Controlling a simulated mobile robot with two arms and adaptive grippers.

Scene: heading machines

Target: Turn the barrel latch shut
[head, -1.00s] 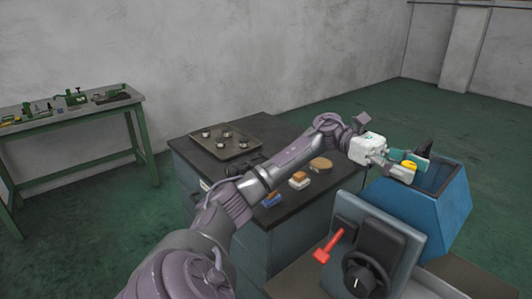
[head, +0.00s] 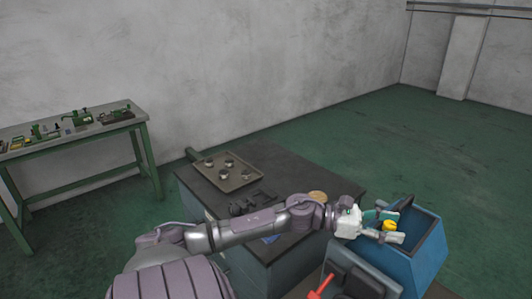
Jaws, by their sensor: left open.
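My left gripper (head: 391,227) has a white body and is at the left side of an open-topped blue housing (head: 428,250). Its jaws are open. A small yellow piece (head: 389,225) shows between or just behind the fingers; I cannot tell whether they touch it. A teal part shows beside it. I cannot tell which part is the barrel latch. A red handle (head: 320,287) on the grey machine panel (head: 362,270) stands in front, partly cut off by the bottom edge. My right gripper is not in view.
A dark-topped bench (head: 215,190) with a tray (head: 228,175) of several round metal parts stands behind my left arm. A green table (head: 75,135) with tools stands at the far left. The floor at the right is clear.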

